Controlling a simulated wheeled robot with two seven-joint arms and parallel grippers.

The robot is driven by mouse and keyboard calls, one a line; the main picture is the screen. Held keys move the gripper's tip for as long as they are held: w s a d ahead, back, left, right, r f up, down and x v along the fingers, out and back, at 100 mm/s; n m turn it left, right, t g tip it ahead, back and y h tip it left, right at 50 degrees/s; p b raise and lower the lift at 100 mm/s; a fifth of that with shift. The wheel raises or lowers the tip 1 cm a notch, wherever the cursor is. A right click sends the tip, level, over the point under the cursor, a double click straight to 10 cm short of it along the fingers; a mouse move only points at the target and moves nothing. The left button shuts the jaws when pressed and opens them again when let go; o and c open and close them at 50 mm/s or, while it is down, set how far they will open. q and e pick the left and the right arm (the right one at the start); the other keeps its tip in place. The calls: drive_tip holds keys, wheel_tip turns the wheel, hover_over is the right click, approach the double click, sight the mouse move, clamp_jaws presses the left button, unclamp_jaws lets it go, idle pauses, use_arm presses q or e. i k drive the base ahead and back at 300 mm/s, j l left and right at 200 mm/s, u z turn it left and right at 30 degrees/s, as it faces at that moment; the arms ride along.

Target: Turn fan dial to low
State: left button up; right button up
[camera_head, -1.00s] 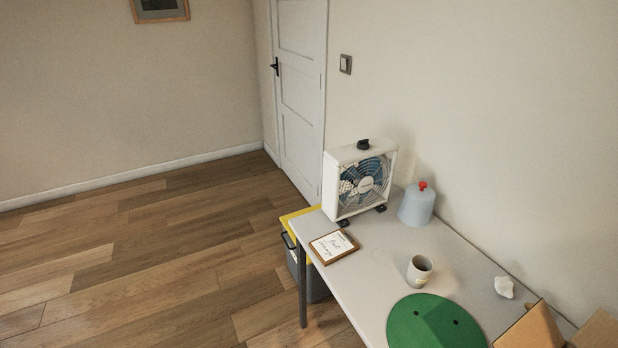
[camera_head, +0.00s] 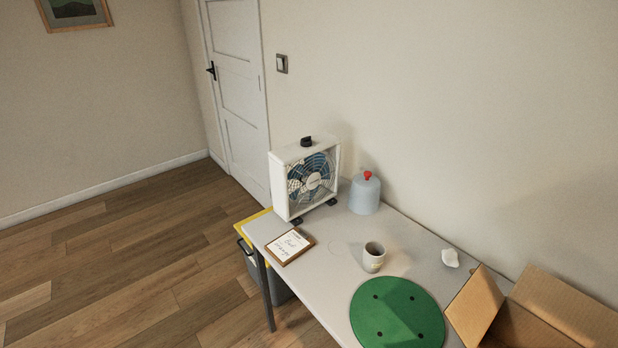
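A white box fan (camera_head: 305,180) with a blue inside and a round grille stands upright at the far left end of the table. A black dial (camera_head: 306,142) sits on top of its case. The dial is small here, and I cannot tell which setting it points to. Neither of my grippers shows in the head view.
The grey table (camera_head: 335,270) runs along the wall. On it are a clipboard (camera_head: 284,246), a blue-grey jug (camera_head: 365,195) with a red cap, a cup (camera_head: 373,257), a green disc (camera_head: 397,318), a crumpled white piece (camera_head: 450,258) and an open cardboard box (camera_head: 560,315). A bin (camera_head: 270,283) stands below. The floor at left is clear.

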sight(306, 142)
drive_tip(key=i+j+z, duration=0.4)
drive_tip(key=j+z, duration=0.15)
drive_tip(key=j, duration=0.15)
drive_tip(key=i+j+z, duration=0.25)
drive_tip(key=j, duration=0.15)
drive_tip(key=j+z, duration=0.3)
drive_tip(key=j, duration=0.15)
drive_tip(key=i+j+z, duration=0.1)
drive_tip(key=j+z, duration=0.15)
drive_tip(key=j, duration=0.2)
drive_tip(key=j+z, duration=0.25)
drive_tip(key=j, duration=0.2)
